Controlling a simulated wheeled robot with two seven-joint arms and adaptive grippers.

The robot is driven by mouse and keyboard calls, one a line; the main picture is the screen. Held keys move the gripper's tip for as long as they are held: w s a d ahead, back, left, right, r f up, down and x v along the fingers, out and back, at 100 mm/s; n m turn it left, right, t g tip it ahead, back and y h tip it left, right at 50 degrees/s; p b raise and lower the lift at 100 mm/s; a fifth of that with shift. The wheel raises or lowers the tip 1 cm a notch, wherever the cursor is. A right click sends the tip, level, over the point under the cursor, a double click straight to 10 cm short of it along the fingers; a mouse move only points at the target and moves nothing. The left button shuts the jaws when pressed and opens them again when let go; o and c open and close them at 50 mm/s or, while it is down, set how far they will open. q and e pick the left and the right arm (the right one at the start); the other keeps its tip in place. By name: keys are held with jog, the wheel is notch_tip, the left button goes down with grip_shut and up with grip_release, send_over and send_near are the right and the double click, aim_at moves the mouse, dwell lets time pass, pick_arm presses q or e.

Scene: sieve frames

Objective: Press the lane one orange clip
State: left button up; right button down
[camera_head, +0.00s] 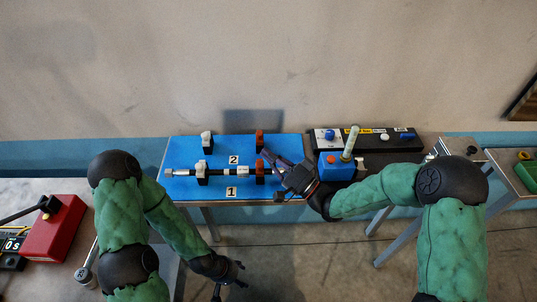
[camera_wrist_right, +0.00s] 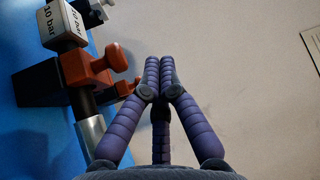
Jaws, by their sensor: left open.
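The lane one orange clip (camera_head: 260,169) stands at the right of the front lane on a blue board (camera_head: 222,187). In the right wrist view the orange clip (camera_wrist_right: 88,70) sits on a black base at the left, its rounded knob pointing toward the fingers. A rod (camera_head: 225,171) with a white block marked "10 bar" (camera_wrist_right: 65,22) runs through this clip and the lane one white clip (camera_head: 202,170). My right gripper (camera_head: 267,154) has its fingertips together beside the orange clip, apart from the knob in the wrist view. My left gripper (camera_head: 237,276) is open and empty, low in front of the board.
Lane two behind has a white clip (camera_head: 207,140) and an orange clip (camera_head: 260,138). A black panel (camera_head: 385,143) with a blue box (camera_head: 335,166) stands right of the board. A red box (camera_head: 55,228) with a lever is at the left. Open floor lies in front.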

jog(key=v, duration=1.1)
jog(key=shift+s+d+f, duration=0.1)
jog(key=shift+d+f, duration=0.15)
